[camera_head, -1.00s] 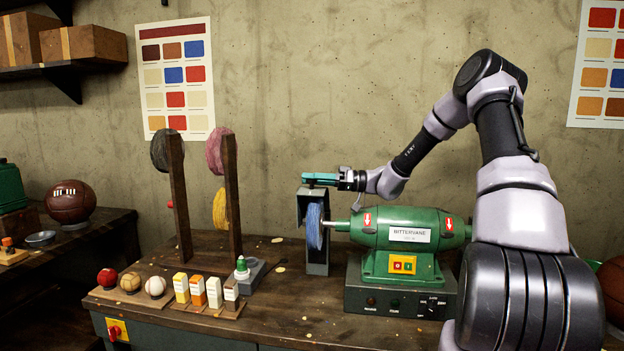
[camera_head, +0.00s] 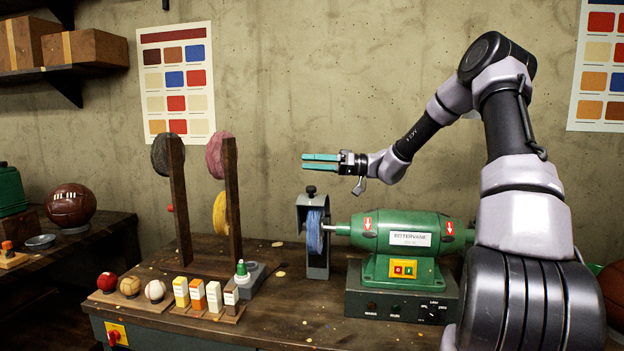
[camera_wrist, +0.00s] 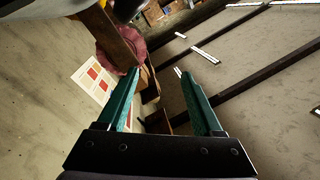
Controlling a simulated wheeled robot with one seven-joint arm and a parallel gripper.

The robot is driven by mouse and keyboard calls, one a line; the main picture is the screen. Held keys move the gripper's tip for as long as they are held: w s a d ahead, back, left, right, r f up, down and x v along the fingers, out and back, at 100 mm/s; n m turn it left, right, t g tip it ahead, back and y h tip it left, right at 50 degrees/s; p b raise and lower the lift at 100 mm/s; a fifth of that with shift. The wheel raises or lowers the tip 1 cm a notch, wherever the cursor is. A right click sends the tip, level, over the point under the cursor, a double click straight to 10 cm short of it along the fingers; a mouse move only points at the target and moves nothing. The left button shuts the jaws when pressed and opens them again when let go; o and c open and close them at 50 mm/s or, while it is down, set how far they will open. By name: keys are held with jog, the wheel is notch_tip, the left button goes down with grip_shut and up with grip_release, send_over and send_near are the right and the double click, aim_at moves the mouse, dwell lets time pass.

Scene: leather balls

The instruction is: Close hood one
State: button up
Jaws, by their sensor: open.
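A grey metal hood (camera_head: 301,206) stands around a blue buffing wheel (camera_head: 314,231) at the left end of the green machine (camera_head: 405,235). A dark knob (camera_head: 311,190) stands on top of the hood. The wheel's front shows uncovered between the hood's sides. My gripper (camera_head: 304,163) is in the air above the hood, apart from the knob. Its two green fingers point left, spread and empty. In the wrist view my gripper (camera_wrist: 165,72) shows open, with nothing between its fingers; the hood is out of that view.
Wooden posts (camera_head: 231,200) with spare wheels stand left of the machine. A control box (camera_head: 400,302) sits under the machine.

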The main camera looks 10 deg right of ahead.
notch_tip(320, 180, up, 4)
dwell(0.5)
jog(key=s+a+f+m+g+h, duration=0.15)
jog(key=s+m+h, duration=0.25)
jog(key=s+h, duration=0.9)
jog(key=s+d+r+m+t+h, duration=0.1)
jog(key=s+d+m, duration=0.3)
jog(key=s, duration=0.6)
jog(key=s+d+r+m+t+h, duration=0.2)
jog(key=s+d+r+m+t, duration=0.1)
jog(key=s+d, duration=0.6)
jog(key=shift+s+d+m+t, duration=0.2)
jog(key=shift+s+m+t, duration=0.55)
jog(key=shift+s+m, duration=0.4)
jog(key=shift+r, duration=0.1)
